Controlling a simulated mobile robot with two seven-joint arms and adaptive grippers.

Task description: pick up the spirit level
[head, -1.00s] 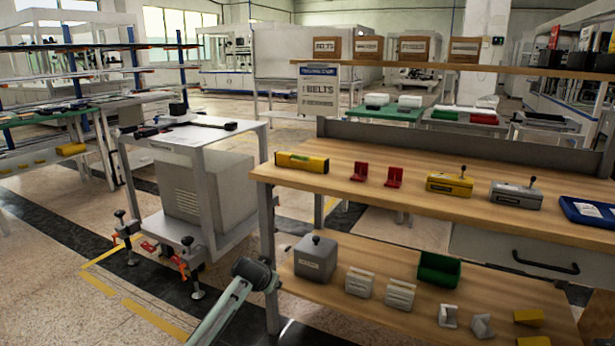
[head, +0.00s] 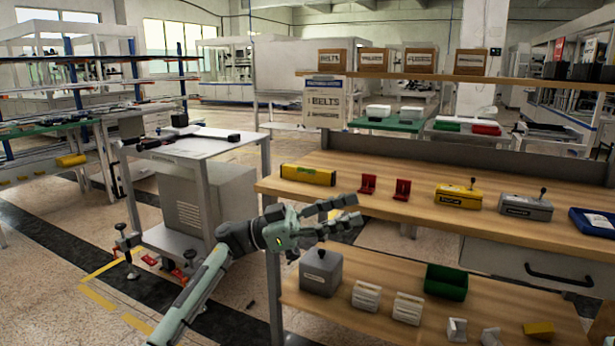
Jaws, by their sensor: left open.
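The spirit level (head: 308,175) is a yellow bar with a greenish vial. It lies at the left end of the wooden bench top (head: 400,188) in the head view. My left gripper (head: 352,210) is open and empty. It shows in front of the bench's front edge, below and to the right of the spirit level in the picture, apart from it. My right gripper is not in view.
Red brackets (head: 368,185), a yellow block with a lever (head: 458,197), a grey block with a lever (head: 526,207) and a blue case (head: 592,221) stand to the right. The lower shelf (head: 375,320) holds a grey weight (head: 321,272) and a green bin (head: 446,282).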

